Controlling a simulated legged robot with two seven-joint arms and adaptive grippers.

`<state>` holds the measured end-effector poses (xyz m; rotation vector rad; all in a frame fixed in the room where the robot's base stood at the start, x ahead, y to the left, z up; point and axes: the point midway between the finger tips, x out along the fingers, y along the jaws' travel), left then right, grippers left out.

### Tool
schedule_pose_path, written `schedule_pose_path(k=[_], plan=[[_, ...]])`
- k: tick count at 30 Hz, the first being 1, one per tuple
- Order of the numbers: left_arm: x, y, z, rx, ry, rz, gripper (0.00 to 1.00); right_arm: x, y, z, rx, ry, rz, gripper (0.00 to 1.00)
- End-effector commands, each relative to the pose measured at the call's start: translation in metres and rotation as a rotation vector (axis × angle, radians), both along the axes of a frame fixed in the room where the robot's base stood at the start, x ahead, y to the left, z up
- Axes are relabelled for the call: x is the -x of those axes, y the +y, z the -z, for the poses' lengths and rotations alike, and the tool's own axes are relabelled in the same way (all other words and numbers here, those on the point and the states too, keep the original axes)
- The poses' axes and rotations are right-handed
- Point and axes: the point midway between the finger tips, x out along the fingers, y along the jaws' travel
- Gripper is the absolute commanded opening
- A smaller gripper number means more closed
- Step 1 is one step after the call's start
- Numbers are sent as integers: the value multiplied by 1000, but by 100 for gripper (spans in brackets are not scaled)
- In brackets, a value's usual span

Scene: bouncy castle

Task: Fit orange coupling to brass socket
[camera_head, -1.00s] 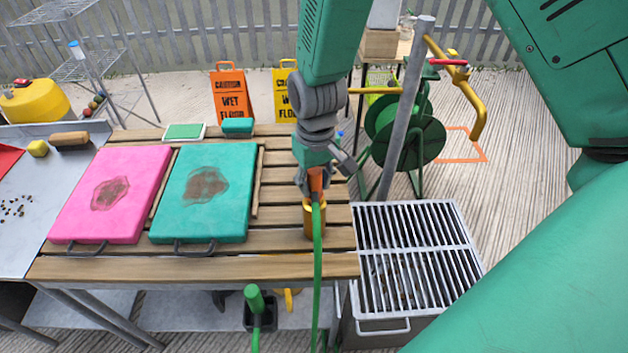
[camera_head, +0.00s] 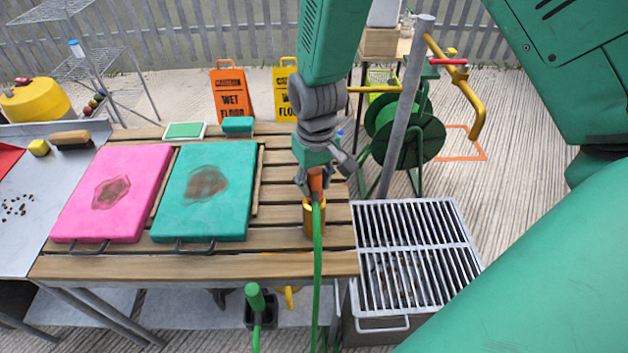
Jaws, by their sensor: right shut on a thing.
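The orange coupling (camera_head: 316,181) is at the end of a green hose (camera_head: 318,262) that hangs down past the front edge of the slatted table. My right gripper (camera_head: 314,170) comes down from above and is shut on the coupling. The brass socket (camera_head: 308,222) stands upright on the table's right part, directly below the coupling in the picture. The hose runs in front of the socket and hides part of it. I cannot tell whether the coupling touches the socket or is just above or in front of it. My left gripper is not in view.
A pink pad (camera_head: 112,194) and a teal pad (camera_head: 206,192) lie on the table's left. A metal grate (camera_head: 412,258) stands at the right, beside a slanted grey post (camera_head: 404,110) and a green hose reel (camera_head: 404,135). Two wet-floor signs (camera_head: 231,94) stand behind.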

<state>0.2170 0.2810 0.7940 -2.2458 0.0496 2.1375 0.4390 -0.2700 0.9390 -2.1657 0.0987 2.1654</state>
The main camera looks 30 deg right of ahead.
Motion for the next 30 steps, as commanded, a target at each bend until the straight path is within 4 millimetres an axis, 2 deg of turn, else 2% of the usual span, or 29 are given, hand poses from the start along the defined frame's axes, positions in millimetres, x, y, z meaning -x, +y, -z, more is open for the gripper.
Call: schedule_pose_path(k=[30], plan=[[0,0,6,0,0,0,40,0,0,13,0,-1,0,1]])
